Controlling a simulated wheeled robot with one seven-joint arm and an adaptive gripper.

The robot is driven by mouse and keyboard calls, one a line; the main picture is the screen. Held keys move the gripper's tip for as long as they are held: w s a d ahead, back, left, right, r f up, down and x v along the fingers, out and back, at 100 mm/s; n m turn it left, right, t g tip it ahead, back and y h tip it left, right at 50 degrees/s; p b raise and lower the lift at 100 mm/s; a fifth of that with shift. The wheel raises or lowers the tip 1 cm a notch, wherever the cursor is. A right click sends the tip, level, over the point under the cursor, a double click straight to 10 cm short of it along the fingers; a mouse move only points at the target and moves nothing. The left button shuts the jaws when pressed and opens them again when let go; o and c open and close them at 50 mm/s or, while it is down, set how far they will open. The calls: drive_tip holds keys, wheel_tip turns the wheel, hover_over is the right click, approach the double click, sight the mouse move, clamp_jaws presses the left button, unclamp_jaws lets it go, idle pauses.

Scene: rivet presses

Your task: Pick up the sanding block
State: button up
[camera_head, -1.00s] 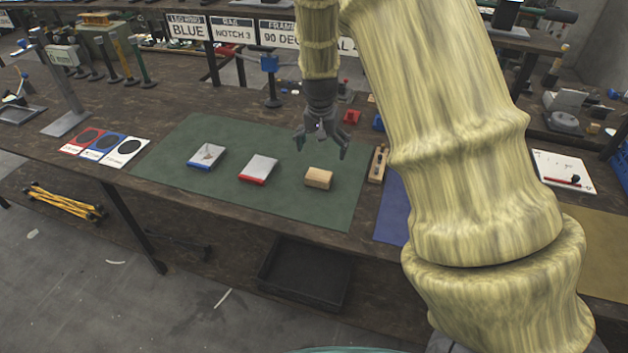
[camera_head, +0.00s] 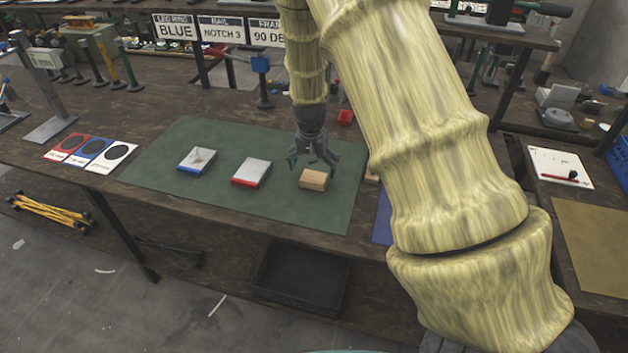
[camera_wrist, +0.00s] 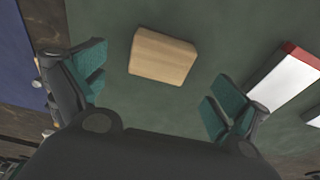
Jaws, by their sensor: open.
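The sanding block, a small light wooden block (camera_head: 313,180), lies on the green mat (camera_head: 290,208) at the right of a row of three items. My gripper (camera_head: 313,163) is open and empty, above and just behind the block in the head view. In the wrist view the wooden block (camera_wrist: 162,56) lies ahead of the two spread fingers with teal pads, midway between their sides. My gripper (camera_wrist: 160,92) does not touch the block there.
A red-edged tray-like piece (camera_head: 250,173) and a blue-edged one (camera_head: 197,160) lie left of the block on the mat. Red, blue and white cards (camera_head: 92,153) lie further left. A small red object (camera_head: 345,117) is behind my gripper. The front of the mat is clear.

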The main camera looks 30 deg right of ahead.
sight(314, 176)
drive_tip(key=shift+w+d+f+p, duration=0.1)
drive_tip(key=shift+f+p, duration=0.35)
drive_tip(key=shift+f, duration=0.85)
drive_tip(key=shift+w+d+f+p, duration=0.1)
drive_tip(key=shift+f+p, duration=0.35)
drive_tip(key=shift+f, duration=0.8)
drive_tip(key=c, duration=1.2)
drive_tip(key=shift+r, duration=0.1)
drive_tip(key=shift+c, duration=0.2)
drive_tip(key=shift+r+b, duration=0.3)
drive_tip(key=shift+r, duration=0.05)
wheel_tip(314, 176, up, 3)
drive_tip(key=shift+f+b, duration=0.2)
drive_tip(key=shift+b, duration=0.3)
drive_tip(key=s+a+b, duration=0.1)
drive_tip(key=s+a, duration=0.1)
drive_tip(key=s, duration=0.2)
drive_tip(key=s+a+r+b, duration=0.1)
drive_tip(key=s+a, duration=0.2)
drive_tip(key=s, duration=0.2)
drive_tip(key=s+a+b, duration=0.1)
drive_tip(key=s+a, duration=0.1)
drive_tip(key=s, duration=0.3)
drive_tip(key=shift+a+r, duration=0.25)
drive_tip(key=shift+a, duration=0.1)
